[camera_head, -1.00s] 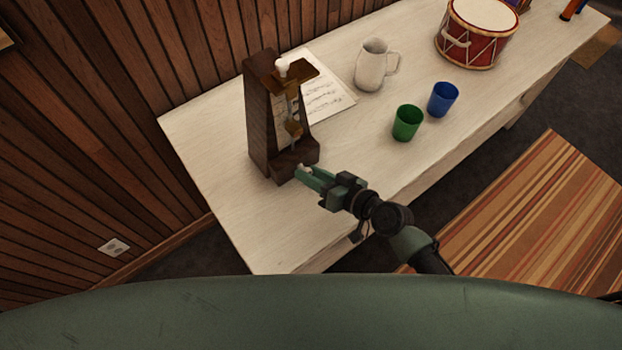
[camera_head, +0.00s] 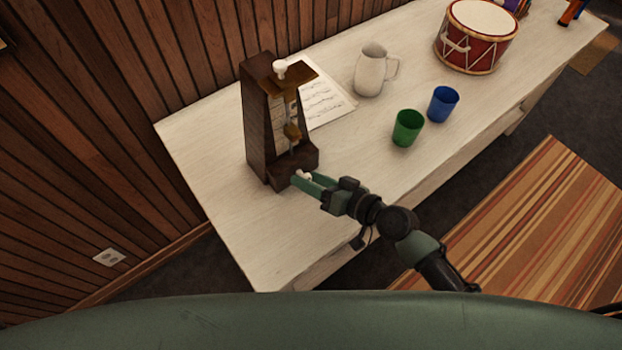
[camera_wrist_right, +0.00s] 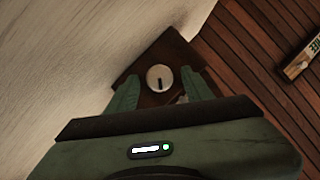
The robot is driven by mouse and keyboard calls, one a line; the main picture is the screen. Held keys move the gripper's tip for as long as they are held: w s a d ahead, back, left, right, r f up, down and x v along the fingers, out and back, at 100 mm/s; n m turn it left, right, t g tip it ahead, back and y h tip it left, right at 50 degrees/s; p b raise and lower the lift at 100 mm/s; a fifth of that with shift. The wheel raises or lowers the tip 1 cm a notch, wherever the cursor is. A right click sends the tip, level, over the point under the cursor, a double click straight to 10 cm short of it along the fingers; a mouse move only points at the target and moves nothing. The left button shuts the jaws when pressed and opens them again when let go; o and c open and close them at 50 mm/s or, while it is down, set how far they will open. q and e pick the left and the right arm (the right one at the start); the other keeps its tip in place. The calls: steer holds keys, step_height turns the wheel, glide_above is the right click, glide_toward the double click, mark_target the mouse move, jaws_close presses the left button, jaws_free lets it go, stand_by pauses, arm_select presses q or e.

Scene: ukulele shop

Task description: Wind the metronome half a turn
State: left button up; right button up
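The metronome (camera_head: 260,130) is a tall dark wooden case standing upright near the left end of the table. It has a brass-coloured pendulum and weight (camera_head: 292,131) in front and a white knob (camera_head: 280,67) at its top. My right gripper (camera_head: 306,179) is at the metronome's base. In the right wrist view, a round pale winding key (camera_wrist_right: 160,78) with a dark slot sits on the dark base between my fingers. The fingers are open, with a gap on each side of it. My left gripper is not in view.
A music sheet (camera_head: 325,103), a white pitcher (camera_head: 370,72), a green cup (camera_head: 407,128), a blue cup (camera_head: 443,103) and a red drum (camera_head: 477,38) are on the table (camera_head: 235,215). A wood-panelled wall (camera_head: 100,120) is behind. The table's front left corner is clear.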

steer(key=b+v, duration=0.1)
steer(key=v, duration=0.5)
steer(key=shift+s+d, duration=0.25)
steer(key=shift+d, duration=0.05)
steer(key=shift+s+d+r+b, duration=0.3)
steer(key=shift+d, duration=0.05)
steer(key=shift+d, duration=0.1)
